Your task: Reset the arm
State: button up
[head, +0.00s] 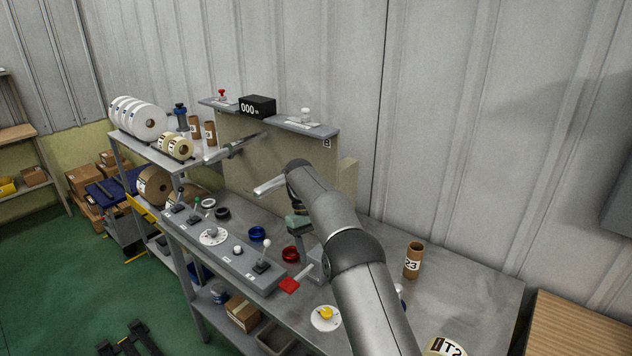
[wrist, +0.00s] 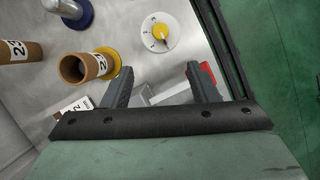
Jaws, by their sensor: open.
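My gripper (head: 299,245) hangs over the workbench, below my arm's bent wrist in the head view. In the wrist view its two dark fingers (wrist: 158,82) stand apart, with no object held between them. A grey bar-like part lies in the gap, and a red piece (wrist: 207,72) shows beside the right finger. A metal rod (head: 268,187) sticks out left of my wrist, and another rod (head: 235,147) shows farther back.
A yellow-knobbed dial (head: 326,318) also shows in the wrist view (wrist: 159,34). A cardboard tube (wrist: 92,67) is near the left finger.

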jog(key=s+d+r+m+t+y+b, duration=0.1)
jog(key=s+d+r+m, duration=0.1)
jog(key=s+d+r, duration=0.55)
jog(key=s+d+r+m+t+b, duration=0.15)
jog(key=s+d+r, duration=0.25)
jog(key=s, duration=0.6)
jog(key=s+d+f, duration=0.1)
jog(key=s+f, duration=0.1)
jog(key=s, duration=0.5)
jog(key=s+d+f+m+t+b, duration=0.1)
jog(key=s+d+f, duration=0.1)
jog(key=s, duration=0.6)
jog(key=s+d+f+m+t+y+b, duration=0.1)
jog(key=s+f, duration=0.2)
jog(key=s, duration=0.4)
jog(key=shift+s+d+f, duration=0.35)
jog(key=shift+s+d, duration=0.05)
